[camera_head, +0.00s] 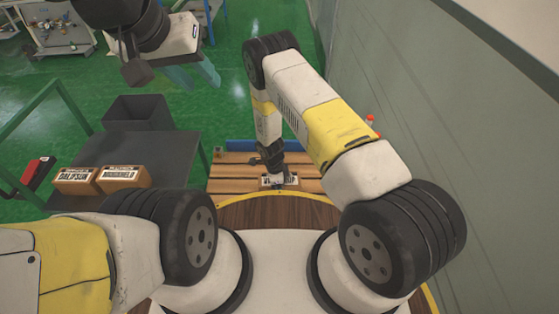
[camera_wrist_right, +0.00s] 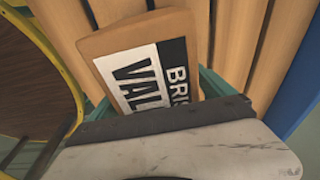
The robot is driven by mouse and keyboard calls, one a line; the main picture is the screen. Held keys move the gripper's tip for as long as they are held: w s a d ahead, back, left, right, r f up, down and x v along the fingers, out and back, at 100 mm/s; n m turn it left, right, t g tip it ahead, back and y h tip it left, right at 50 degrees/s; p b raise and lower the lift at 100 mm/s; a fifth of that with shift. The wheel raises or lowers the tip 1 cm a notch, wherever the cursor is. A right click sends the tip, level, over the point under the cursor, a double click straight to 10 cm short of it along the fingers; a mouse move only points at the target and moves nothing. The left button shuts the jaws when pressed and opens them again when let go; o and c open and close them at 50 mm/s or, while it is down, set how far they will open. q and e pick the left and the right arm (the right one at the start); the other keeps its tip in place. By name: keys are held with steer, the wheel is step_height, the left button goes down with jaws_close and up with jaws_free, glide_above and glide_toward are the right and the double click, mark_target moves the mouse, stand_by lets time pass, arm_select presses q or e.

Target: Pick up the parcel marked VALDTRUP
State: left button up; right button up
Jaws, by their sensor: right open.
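The VALDTRUP parcel (camera_head: 279,182) lies on a slatted wooden pallet (camera_head: 232,186) in front of me, mostly hidden by my right wrist. In the right wrist view the brown box (camera_wrist_right: 122,42) shows a black-and-white label (camera_wrist_right: 152,73) reading "BRIS" and "VAL", the rest cut off. My right gripper (camera_wrist_right: 153,95) is over it, open, with a green finger showing at either side of the box. In the head view its fingers are hidden. My left gripper (camera_head: 194,76) is at the upper left, open and empty, well away from the parcel.
A pale wall (camera_head: 430,130) runs close along the right. Green floor (camera_head: 225,95) is free beyond the cart.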

jaws_close()
steer(key=shift+r, duration=0.1)
stand_by(0.3)
